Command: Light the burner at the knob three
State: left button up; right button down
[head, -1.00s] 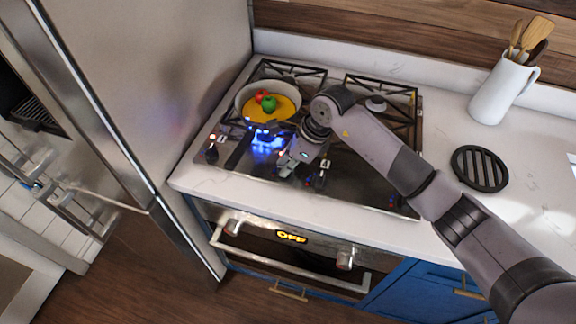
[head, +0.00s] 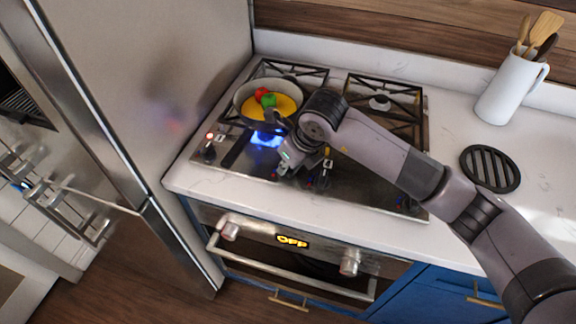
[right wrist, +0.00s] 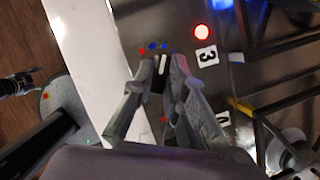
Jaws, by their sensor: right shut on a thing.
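My right gripper (head: 287,166) is at the stove's front control strip. In the right wrist view its jaws (right wrist: 160,72) are shut on a dark knob, mostly hidden, with a white mark. A white label "3" (right wrist: 207,56) lies beside this knob, and a round red light (right wrist: 202,32) glows next to the label. A "4" label (right wrist: 222,118) is farther along. In the head view blue flame (head: 265,138) glows between pan and gripper. What seems to be my left gripper (right wrist: 18,85) shows small at the wrist view's left edge; its jaws are unclear.
A pan (head: 242,100) with yellow, red and green food stands on the back left of the stove. A left knob (head: 208,152) has a lit red light near it. A black trivet (head: 490,168) and a white utensil jug (head: 511,90) stand right. The oven display (head: 292,241) reads OFF.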

jog(key=shift+f, duration=0.1)
dwell(0.3)
jog(key=c, duration=1.7)
grip_release()
jog(key=shift+s, duration=0.1)
jog(key=shift+o, duration=0.5)
jog(key=shift+r, duration=0.2)
jog(key=v, duration=1.1)
jog(key=shift+r, duration=0.3)
jog(key=shift+d, duration=0.15)
